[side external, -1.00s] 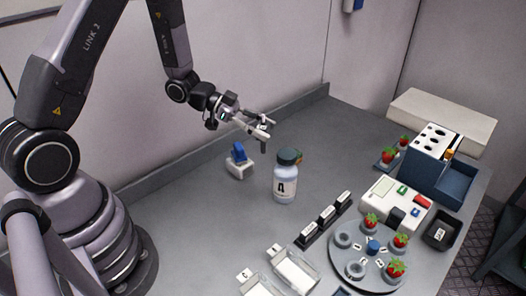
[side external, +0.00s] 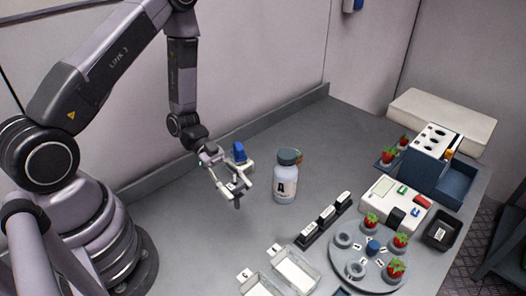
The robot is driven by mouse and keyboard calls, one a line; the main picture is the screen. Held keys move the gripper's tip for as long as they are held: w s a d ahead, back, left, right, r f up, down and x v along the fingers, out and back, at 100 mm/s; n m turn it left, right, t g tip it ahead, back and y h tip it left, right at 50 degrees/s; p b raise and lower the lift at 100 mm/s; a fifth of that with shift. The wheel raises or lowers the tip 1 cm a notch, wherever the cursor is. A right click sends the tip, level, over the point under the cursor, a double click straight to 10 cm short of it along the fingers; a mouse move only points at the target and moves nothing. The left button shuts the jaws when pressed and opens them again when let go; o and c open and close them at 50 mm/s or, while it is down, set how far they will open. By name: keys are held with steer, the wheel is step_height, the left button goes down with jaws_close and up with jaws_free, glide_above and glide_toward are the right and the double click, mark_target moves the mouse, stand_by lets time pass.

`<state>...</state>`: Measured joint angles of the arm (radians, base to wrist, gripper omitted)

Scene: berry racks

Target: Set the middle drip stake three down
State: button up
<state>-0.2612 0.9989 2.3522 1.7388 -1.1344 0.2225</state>
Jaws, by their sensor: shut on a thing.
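My gripper (side external: 235,190) is low over the left part of the grey bench. It is shut on a small dark piece with a pale label, which I take to be the drip stake (side external: 237,204). The stake's dark end points down below the fingertips. I cannot tell whether its tip touches the bench, and its number is too small to read.
A blue-topped white block (side external: 239,153) is just behind my gripper, and a labelled bottle (side external: 285,180) stands to its right. A black rack (side external: 309,236) with white-labelled pieces, clear trays (side external: 296,270) and a round plate (side external: 350,271) with strawberries lie to the right. The bench front-left is clear.

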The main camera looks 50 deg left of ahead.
step_height(320, 180, down, 8)
steer(key=shift+f, duration=0.25)
steer(key=o, duration=0.8)
steer(key=shift+f, duration=0.1)
